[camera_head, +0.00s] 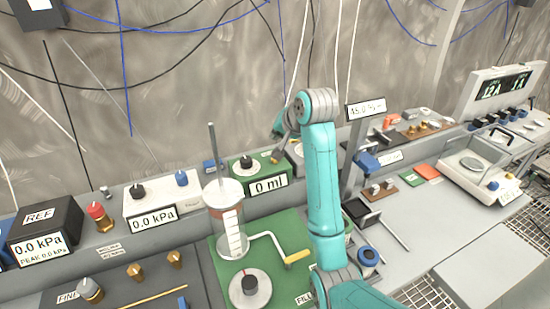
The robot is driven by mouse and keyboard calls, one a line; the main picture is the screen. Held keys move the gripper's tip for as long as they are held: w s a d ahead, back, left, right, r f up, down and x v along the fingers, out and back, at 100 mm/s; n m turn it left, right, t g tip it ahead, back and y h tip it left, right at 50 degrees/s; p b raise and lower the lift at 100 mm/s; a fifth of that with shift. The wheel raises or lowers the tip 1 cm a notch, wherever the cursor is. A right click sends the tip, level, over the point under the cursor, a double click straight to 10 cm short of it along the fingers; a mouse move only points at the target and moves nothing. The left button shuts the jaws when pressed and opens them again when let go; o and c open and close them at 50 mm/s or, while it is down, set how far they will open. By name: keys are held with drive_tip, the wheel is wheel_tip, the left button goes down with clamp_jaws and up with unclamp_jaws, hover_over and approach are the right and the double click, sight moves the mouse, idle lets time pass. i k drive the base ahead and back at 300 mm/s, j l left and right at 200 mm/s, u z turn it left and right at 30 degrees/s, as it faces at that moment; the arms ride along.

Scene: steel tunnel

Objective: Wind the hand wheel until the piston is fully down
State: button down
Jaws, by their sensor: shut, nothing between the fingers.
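A clear cylinder (227,228) with a white scale stands on a green base plate (284,225). A thin grey piston rod (214,152) rises high above its pale top. A bent white crank with a yellow handle (297,256) sticks out at the cylinder's right. A pale round disc with a black knob (249,288) sits in front of it; I cannot tell which of these is the hand wheel. My gripper (276,157) is shut and empty, small and dark, above and behind the "0 ml" display (268,184), apart from the crank. My teal arm hides part of the bench behind it.
Pressure boxes reading 0.0 kPa (153,219) and a dark REF box (45,232) stand at the left. Brass knobs (135,271) lie on a front panel. A balance (478,165) stands at the right. A post with a display (366,109) rises just right of my arm.

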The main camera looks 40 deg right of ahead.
sight(251, 288)
drive_tip(key=k+j, duration=0.15)
drive_tip(key=k, duration=0.35)
drive_tip(key=k+j, duration=0.1)
drive_tip(key=k, duration=0.35)
